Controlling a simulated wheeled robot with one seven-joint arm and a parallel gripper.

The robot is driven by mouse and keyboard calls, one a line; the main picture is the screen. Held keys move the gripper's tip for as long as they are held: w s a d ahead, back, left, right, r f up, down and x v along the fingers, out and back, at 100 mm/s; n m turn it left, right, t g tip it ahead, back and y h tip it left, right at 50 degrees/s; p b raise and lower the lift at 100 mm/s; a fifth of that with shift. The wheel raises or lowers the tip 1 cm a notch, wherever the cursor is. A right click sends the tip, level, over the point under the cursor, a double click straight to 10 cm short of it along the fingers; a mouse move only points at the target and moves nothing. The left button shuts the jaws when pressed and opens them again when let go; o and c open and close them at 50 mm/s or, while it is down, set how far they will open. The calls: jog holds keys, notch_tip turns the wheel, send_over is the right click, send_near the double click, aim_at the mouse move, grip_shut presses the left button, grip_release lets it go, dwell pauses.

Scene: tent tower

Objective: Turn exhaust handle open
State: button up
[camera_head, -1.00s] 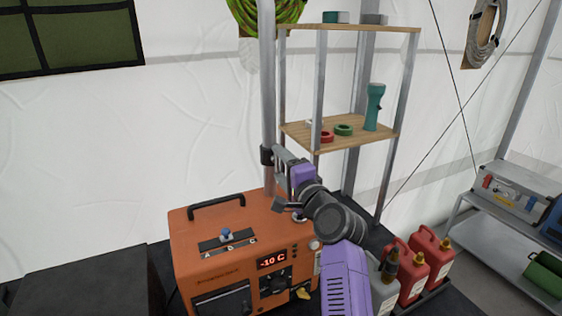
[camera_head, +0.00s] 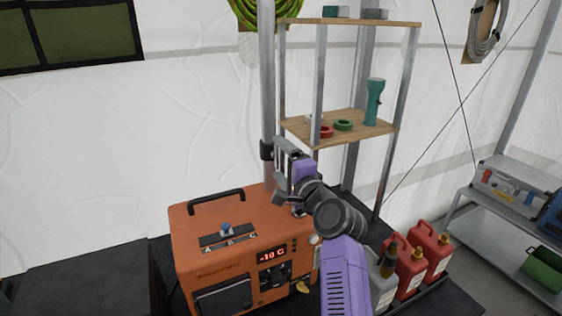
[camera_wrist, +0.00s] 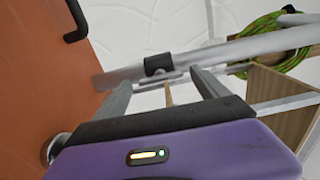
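A grey vertical pipe (camera_head: 267,90) rises behind the orange heater (camera_head: 212,268). A black collar (camera_head: 266,151) sits on the pipe; it also shows in the wrist view (camera_wrist: 157,65). A flat grey metal piece (camera_wrist: 140,84) is beside the collar, partly behind my fingers; I cannot tell for sure whether it is the exhaust handle. My gripper (camera_head: 284,147) is beside the pipe at collar height. In the wrist view its two fingers (camera_wrist: 162,80) stand apart, with the collar showing between and beyond them. I cannot tell whether they touch anything.
The heater has a black carry handle (camera_head: 216,201), a blue knob (camera_head: 226,229) on top and a display reading -10 C. A shelf rack (camera_head: 352,130) stands close behind my gripper. Red fuel cans (camera_head: 410,268) stand right of the heater. Open wall lies left of the pipe.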

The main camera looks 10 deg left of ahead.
jog(key=b+v, duration=0.1)
jog(key=v, duration=0.6)
jog(key=shift+s+d, duration=0.25)
jog(key=shift+s, duration=0.1)
